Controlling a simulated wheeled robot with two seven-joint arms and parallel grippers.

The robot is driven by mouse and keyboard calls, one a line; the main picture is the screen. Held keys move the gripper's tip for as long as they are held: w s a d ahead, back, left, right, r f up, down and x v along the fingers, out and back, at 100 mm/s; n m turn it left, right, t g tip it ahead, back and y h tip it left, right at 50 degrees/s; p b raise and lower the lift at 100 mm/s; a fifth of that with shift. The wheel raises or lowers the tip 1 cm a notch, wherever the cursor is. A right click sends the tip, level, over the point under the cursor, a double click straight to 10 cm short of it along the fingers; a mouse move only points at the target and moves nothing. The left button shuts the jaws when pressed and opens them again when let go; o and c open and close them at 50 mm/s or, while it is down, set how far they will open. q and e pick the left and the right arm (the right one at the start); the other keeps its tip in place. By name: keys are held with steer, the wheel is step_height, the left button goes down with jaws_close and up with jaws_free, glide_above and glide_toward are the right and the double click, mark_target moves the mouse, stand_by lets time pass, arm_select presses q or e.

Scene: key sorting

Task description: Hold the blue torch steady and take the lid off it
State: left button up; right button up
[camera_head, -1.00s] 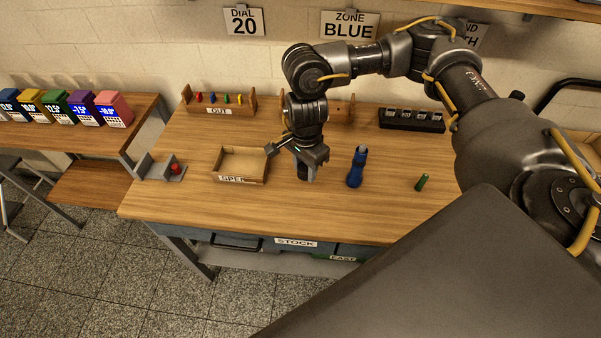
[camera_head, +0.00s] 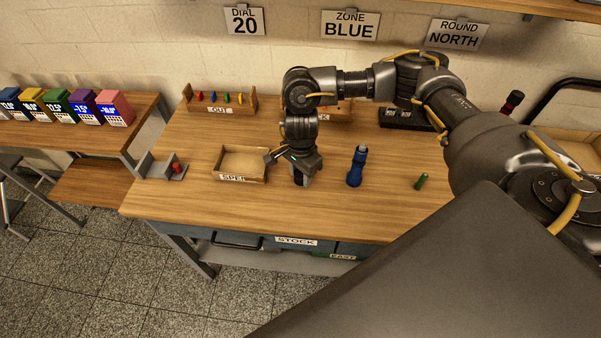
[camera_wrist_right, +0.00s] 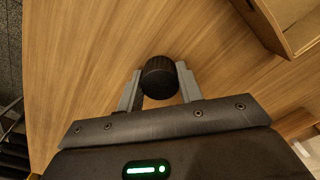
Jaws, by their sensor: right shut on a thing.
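The blue torch (camera_head: 355,168) stands upright on the table right of centre, with a narrow grey top end bare; nothing holds it. My right gripper (camera_head: 299,181) is left of the torch, apart from it, pointing down close over the tabletop. Its fingers are shut on a black ribbed round piece, which looks like the lid (camera_wrist_right: 160,77) in the right wrist view. I cannot tell whether that piece touches the table. My left gripper is not in view.
An open wooden tray (camera_head: 240,179) is just left of my right gripper. A small green cylinder (camera_head: 421,181) stands right of the torch. A grey holder (camera_head: 150,166) with a red piece is at the left edge. The front tabletop is clear.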

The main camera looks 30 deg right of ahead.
mark_target(300, 173)
steer(key=shift+f, duration=0.15)
steer(key=o, duration=1.1)
steer(key=shift+r, duration=0.3)
step_height(300, 173, up, 12)
steer(key=shift+f+b, duration=0.1)
steer(key=shift+b, duration=0.2)
